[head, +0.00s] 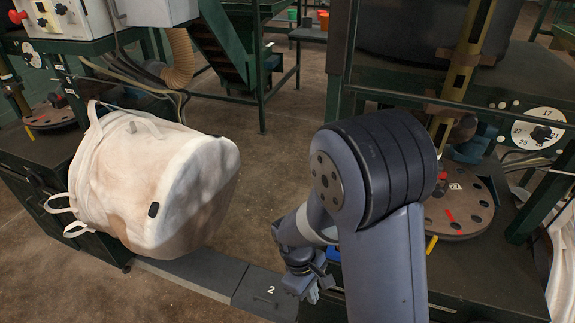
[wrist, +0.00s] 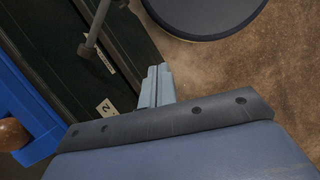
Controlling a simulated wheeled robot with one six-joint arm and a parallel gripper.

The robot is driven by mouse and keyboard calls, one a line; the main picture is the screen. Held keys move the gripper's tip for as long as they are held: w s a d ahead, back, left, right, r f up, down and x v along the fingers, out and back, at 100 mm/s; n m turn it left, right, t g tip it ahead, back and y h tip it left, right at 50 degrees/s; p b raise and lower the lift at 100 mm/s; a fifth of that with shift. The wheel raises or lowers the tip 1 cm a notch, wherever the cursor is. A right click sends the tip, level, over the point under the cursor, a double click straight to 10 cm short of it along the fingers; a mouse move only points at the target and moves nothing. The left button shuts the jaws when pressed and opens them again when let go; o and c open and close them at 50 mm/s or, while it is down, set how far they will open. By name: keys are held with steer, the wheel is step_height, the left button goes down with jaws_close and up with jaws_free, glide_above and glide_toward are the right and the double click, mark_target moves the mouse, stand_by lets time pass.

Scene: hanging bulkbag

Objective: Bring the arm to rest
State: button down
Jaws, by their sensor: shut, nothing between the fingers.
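My arm stands in the right middle of the head view, bent at a large dark joint, with its end hanging low. My gripper (head: 313,294) is at the arm's lower left, above the dark floor-level plate marked 2, partly hidden by my own links. In the wrist view my gripper's two grey fingers (wrist: 158,84) lie together with nothing between them. The gripper appears clear of everything around it.
A large white bulk bag (head: 155,180) hangs at the left, apart from my arm. A round plate with holes (head: 470,212) is at the right. A blue box-like thing (wrist: 25,100) lies left in the wrist view. Bare brown floor (head: 265,180) lies between.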

steer(key=w+a+r, duration=0.3)
steer(key=a+r, duration=0.1)
steer(key=r, duration=0.3)
steer(key=shift+w+a+r+p, duration=0.15)
steer(key=shift+w+a+p, duration=0.2)
steer(key=shift+w+a, duration=0.05)
